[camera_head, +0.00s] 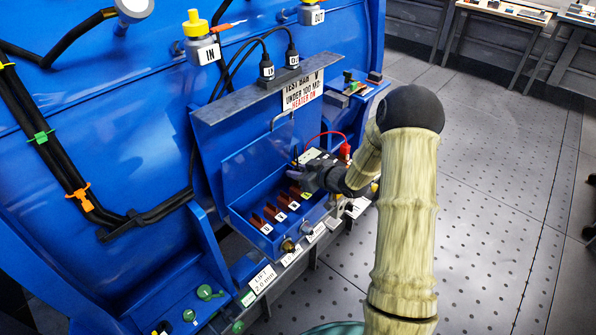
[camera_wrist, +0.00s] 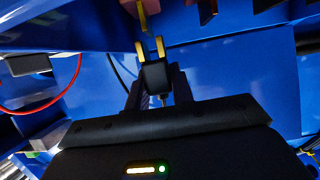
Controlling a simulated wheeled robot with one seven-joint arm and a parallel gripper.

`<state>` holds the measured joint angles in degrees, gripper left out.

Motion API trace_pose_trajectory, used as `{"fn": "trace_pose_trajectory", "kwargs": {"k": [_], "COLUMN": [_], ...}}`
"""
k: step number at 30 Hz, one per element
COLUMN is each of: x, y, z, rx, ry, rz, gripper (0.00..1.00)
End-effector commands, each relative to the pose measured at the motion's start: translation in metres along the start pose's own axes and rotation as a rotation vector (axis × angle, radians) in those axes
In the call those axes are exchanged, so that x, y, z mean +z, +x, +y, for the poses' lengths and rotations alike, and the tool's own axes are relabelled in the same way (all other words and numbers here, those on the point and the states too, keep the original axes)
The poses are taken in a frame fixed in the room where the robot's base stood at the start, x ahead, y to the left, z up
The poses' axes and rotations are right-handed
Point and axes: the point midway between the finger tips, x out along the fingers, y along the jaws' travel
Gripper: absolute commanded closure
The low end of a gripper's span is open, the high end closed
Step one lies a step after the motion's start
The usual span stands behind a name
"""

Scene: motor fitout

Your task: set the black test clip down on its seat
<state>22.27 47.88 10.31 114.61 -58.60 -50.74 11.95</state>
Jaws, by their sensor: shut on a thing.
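The black test clip (camera_wrist: 155,76) shows in the wrist view with two brass-coloured jaw tips pointing up in the picture. My gripper (camera_wrist: 157,88) is shut on it, one finger on each side. In the head view my gripper (camera_head: 308,178) is over the open blue terminal box (camera_head: 248,238), near its right end; the clip cannot be made out clearly there. A brass-coloured post (camera_wrist: 143,14) stands beyond the clip tips in the wrist view, with a gap between. The red test clip (camera_head: 345,150) stands upright right of my gripper, with a red lead. I cannot tell which spot is the clip's seat.
Several brown-red terminal blocks with white labels line the box. Its raised lid and a grey ledge (camera_head: 240,100) with a warning sign (camera_head: 303,90) stand behind. Open floor (camera_head: 480,200) lies to the right.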

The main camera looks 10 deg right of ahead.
Motion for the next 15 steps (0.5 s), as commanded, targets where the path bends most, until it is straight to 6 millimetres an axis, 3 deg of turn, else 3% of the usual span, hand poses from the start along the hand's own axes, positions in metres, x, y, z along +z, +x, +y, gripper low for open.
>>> {"fn": "trace_pose_trajectory", "kwargs": {"k": [15], "x": [0.0103], "y": [0.0044], "z": [0.0], "rx": [0.0], "ry": [0.0], "rz": [0.0], "gripper": [1.0]}}
